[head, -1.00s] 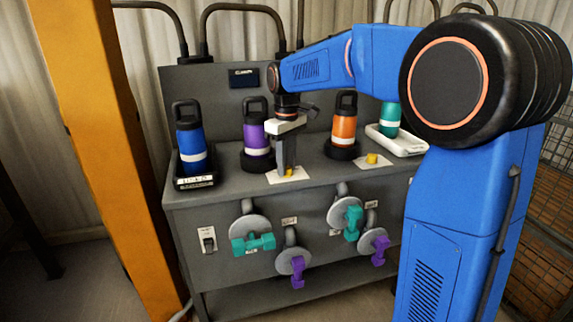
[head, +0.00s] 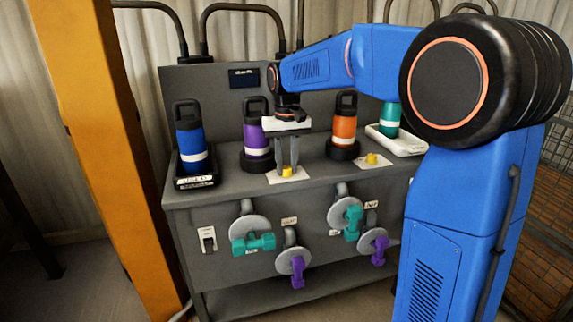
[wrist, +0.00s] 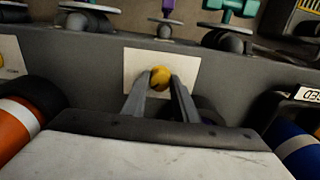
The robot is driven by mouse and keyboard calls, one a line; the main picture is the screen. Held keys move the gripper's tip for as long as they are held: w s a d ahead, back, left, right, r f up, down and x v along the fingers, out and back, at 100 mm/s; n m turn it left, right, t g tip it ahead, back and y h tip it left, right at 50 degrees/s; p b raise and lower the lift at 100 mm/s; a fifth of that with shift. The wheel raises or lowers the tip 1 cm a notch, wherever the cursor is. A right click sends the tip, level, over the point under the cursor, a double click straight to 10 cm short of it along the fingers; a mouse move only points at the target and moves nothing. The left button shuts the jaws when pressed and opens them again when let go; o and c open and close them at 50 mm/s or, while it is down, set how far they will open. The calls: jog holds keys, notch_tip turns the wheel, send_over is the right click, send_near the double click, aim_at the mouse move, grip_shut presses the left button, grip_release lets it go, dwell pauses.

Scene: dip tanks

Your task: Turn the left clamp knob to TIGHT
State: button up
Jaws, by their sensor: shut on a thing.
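The left clamp knob (head: 287,172) is a small yellow knob on a white plate (head: 273,178) on the bench top, near its front edge. My gripper (head: 288,165) points straight down over it, with its two grey fingers closed on the knob's sides. In the wrist view the knob (wrist: 161,77) shows between the fingertips (wrist: 161,84) of my gripper. The plate's markings and the knob's pointing direction are too small to read. A second yellow knob (head: 371,158) sits on another white plate to the right, untouched.
Blue (head: 190,145), purple (head: 256,134), orange (head: 345,124) and teal (head: 389,118) bottles stand along the bench behind the knobs. An orange post (head: 105,150) stands at the left.

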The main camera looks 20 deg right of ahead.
aim_at(287, 167)
dwell(0.4)
jog(key=o, duration=1.1)
jog(key=shift+c, duration=0.2)
jog(key=shift+r, duration=0.1)
notch_tip(287, 167, up, 17)
jog(key=shift+r, duration=0.15)
